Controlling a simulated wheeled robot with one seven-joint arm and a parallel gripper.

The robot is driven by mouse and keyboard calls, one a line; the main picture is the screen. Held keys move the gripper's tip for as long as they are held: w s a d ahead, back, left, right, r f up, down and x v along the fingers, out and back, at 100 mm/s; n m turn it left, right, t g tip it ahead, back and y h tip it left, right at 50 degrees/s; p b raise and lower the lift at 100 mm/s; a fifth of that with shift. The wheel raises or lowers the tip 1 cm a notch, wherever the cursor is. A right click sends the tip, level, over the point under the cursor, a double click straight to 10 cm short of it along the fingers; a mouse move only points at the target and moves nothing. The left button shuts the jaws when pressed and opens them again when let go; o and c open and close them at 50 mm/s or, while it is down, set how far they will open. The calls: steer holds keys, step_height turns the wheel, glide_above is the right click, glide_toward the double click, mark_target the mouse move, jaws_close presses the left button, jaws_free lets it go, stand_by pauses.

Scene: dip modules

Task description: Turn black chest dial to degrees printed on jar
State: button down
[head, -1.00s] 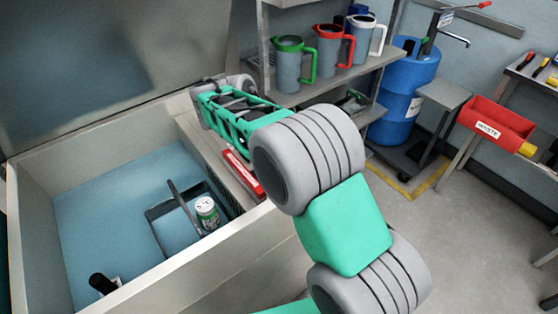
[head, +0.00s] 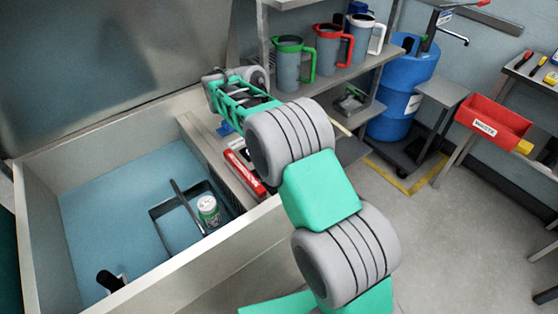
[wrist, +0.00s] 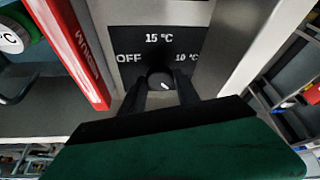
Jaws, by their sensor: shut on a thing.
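In the wrist view, the black dial (wrist: 158,79) sits on a black panel (wrist: 130,40) printed OFF at left, 15 °C at top and 10 °C at right. My gripper (wrist: 162,86) is shut on the dial, one dark finger on each side. A short white mark on the dial slants to the upper right, toward the 10 °C side. The green jar with a white label (head: 208,206) stands inside the open chest (head: 245,232). Part of its label, ending in °C, shows at the wrist view's left edge (wrist: 10,38); its number is not clear.
A dark basket (head: 165,210) is beside the jar. Shelves with jugs (head: 290,65) and a blue drum (head: 405,85) stand behind.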

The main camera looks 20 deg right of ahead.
stand_by(0.4)
steer(key=c, duration=0.9)
jaws_free()
steer(key=p+v, duration=0.8)
steer(key=shift+p, duration=0.35)
steer(key=shift+f, duration=0.1)
